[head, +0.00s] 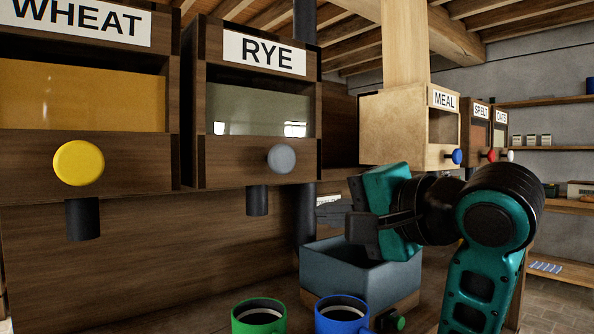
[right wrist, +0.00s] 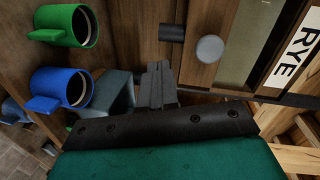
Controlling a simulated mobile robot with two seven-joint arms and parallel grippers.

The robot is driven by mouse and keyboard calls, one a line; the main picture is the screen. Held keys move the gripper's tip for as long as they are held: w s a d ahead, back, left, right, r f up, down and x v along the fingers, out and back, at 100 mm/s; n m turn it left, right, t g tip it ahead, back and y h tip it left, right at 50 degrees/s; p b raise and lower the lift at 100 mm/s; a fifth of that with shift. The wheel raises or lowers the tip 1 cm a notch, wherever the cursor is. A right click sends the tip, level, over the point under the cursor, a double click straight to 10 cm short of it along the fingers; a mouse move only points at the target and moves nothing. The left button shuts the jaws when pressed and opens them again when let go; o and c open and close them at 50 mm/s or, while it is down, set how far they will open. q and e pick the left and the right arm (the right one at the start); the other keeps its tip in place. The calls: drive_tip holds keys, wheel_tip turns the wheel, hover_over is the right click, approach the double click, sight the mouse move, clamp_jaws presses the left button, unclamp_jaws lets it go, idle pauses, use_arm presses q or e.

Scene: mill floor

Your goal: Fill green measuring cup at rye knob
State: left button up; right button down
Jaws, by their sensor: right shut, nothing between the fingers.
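The green measuring cup (head: 258,322) stands low in the head view, roughly below the dark rye spout (head: 257,201); its inside looks dark with a pale band. The cup also shows in the right wrist view (right wrist: 82,26). The round grey rye knob (head: 281,159) sits on the front of the bin labelled RYE (head: 262,110); the right wrist view shows it too (right wrist: 209,49). My right gripper (head: 342,213) is shut and empty, to the right of and below the knob, apart from it. My left gripper is not in view.
A blue cup (head: 341,319) stands just right of the green one. A blue-grey open box (head: 345,270) is behind it, below my right gripper. The wheat bin with yellow knob (head: 79,163) is left; meal (head: 410,125), spelt and oats bins are right.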

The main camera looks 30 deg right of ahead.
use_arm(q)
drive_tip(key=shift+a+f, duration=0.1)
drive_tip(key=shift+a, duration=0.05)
use_arm(e)
drive_tip(key=s+d+r+m+t, duration=0.1)
drive_tip(key=s+r+m+t, duration=0.1)
drive_tip(key=s+r, duration=0.3)
drive_tip(key=shift+r+m, duration=0.3)
drive_tip(key=shift+r, duration=0.65)
drive_tip(key=shift+w+d, duration=0.1)
drive_tip(key=shift+w, duration=0.05)
drive_tip(key=p, duration=0.6)
approach(285, 157)
drive_tip(key=w+p, duration=0.1)
drive_tip(key=w, duration=0.1)
drive_tip(key=w+p, duration=0.3)
drive_tip(key=shift+w+a+f, duration=0.1)
drive_tip(key=shift+w+a, duration=0.2)
drive_tip(key=shift+w, duration=0.55)
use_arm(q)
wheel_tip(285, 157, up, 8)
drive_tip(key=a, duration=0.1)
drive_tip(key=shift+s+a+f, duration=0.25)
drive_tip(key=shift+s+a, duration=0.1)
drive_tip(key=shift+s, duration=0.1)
